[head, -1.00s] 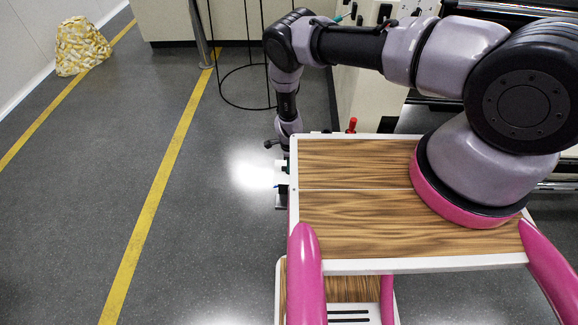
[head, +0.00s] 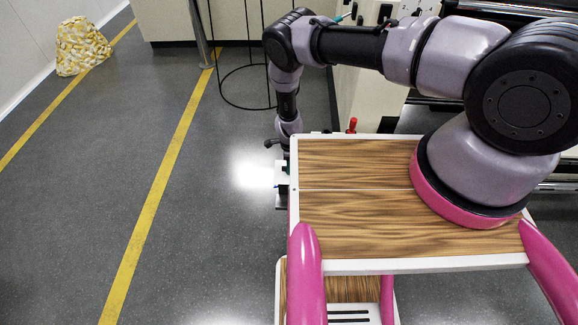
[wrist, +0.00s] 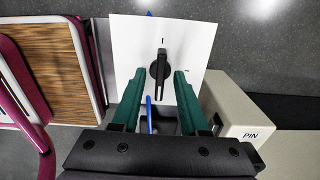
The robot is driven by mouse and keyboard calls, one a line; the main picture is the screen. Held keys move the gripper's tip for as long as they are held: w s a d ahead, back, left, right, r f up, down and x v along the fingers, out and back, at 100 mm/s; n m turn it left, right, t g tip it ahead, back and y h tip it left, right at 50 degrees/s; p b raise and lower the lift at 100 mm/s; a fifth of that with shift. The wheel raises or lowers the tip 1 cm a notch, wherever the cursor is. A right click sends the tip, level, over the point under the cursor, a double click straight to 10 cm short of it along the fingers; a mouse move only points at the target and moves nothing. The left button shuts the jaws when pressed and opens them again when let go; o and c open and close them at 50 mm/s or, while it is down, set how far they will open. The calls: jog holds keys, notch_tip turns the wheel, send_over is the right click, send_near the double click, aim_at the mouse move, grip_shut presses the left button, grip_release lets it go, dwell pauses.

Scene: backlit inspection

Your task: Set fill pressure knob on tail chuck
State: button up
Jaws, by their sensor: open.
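A black bar-shaped knob (wrist: 160,66) is mounted on a white panel (wrist: 126,40) in the wrist view. Its long bar runs nearly up and down in the picture, with its upper end towards a small dark mark on the panel. Another small mark lies to the knob's right. My gripper (wrist: 159,75) is open, with one green finger on each side of the knob. Gaps show between knob and fingers; I cannot tell how far the tips are from the panel. In the head view, the knob cannot be made out and my gripper is mostly hidden beside the deck.
A pale box marked PIN (wrist: 240,115) stands close to the right finger in the wrist view. A blue rod (wrist: 149,115) shows between the fingers. In the head view, open floor with yellow lines lies left, and a patterned yellow-white sack (head: 82,46) stands by the wall.

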notch_tip(320, 180, up, 11)
jog(key=shift+f, duration=0.15)
dwell(0.6)
